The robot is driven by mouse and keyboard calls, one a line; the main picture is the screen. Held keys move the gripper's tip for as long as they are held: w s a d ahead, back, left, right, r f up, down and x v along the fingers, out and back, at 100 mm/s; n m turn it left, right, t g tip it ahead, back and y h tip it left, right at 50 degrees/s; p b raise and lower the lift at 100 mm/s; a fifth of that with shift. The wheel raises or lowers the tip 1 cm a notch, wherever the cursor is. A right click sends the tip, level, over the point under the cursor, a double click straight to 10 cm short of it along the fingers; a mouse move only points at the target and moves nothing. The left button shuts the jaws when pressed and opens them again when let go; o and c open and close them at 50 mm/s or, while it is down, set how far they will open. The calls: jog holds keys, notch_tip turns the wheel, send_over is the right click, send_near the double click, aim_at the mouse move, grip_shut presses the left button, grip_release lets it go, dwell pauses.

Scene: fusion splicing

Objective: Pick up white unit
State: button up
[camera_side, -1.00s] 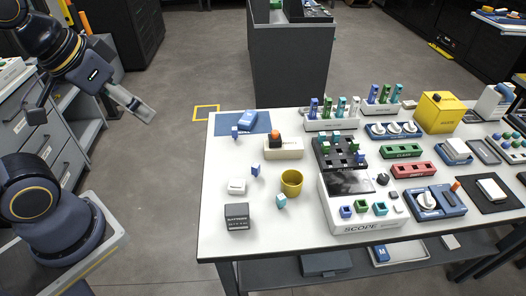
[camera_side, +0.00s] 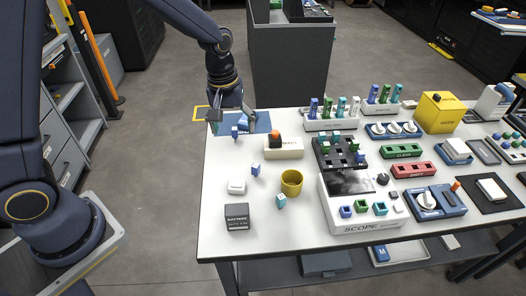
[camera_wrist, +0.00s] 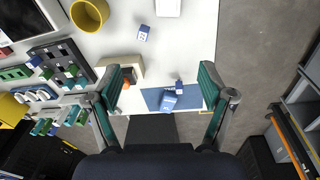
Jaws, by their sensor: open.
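The small white box (camera_side: 237,186), which I take for the white unit, lies on the left part of the white table, above the dark battery block in the side view. Part of it shows at the top edge of the wrist view (camera_wrist: 168,6). My gripper (camera_side: 232,119) is open and empty near the far left corner of the table, over the blue mat. In the wrist view its two fingers stand wide apart (camera_wrist: 165,78). The white box is well apart from my gripper, on the near side of it in the side view.
The blue mat (camera_side: 263,122) carries blue items, partly hidden by my gripper. A yellow cup (camera_side: 291,182), small blue blocks (camera_side: 255,169), a dark battery block (camera_side: 237,217) and a pale block with an orange knob (camera_side: 285,152) stand nearby. The scope unit (camera_side: 360,213) is further right.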

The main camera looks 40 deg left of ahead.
jog(key=g, duration=0.1)
send_over(237, 182)
notch_tip(237, 182, down, 15)
jog(key=shift+r, duration=0.1)
notch_tip(237, 182, down, 6)
jog(key=shift+a+r, duration=0.1)
jog(key=c, duration=1.2)
jog(key=shift+r, duration=0.2)
jog(key=shift+c, duration=0.2)
